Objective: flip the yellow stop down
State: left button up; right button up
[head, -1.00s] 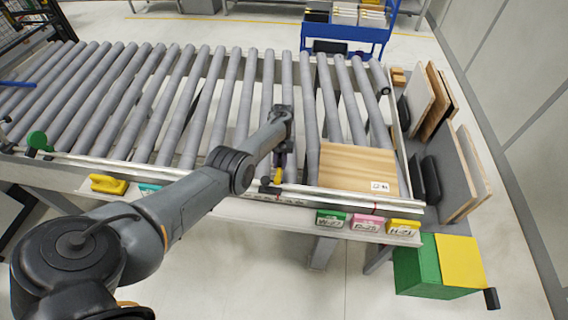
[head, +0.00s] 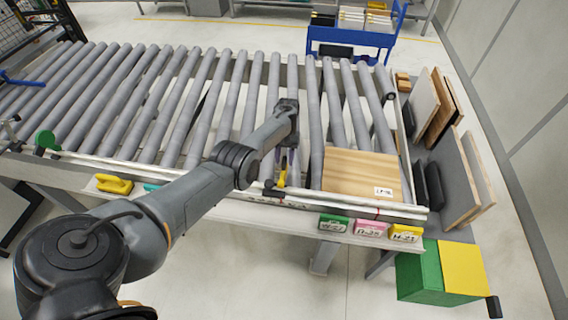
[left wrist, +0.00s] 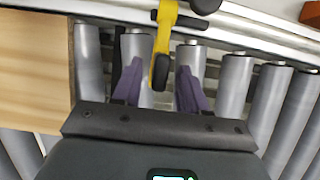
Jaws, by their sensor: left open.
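The yellow stop (head: 282,178) is a narrow lever on the pale front rail of the roller conveyor, just left of a wooden panel. In the head view it stands up from the rail. In the left wrist view the yellow stop (left wrist: 164,38) runs from the rail down to a dark rounded tip. My left gripper (head: 287,158) is over the rollers behind the rail. Its purple fingers (left wrist: 160,88) are apart, one on each side of the stop's tip, with visible gaps. The right gripper is out of view.
The wooden panel (head: 360,172) with a white label lies on the rollers close right of the gripper. Green, pink and yellow labelled blocks (head: 370,229) sit along the front edge. A yellow handled item (head: 115,184) is at the left. The rollers left of my arm are bare.

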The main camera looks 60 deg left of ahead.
pick_arm(q)
jog(key=v, duration=0.7)
jog(key=shift+r, duration=0.1)
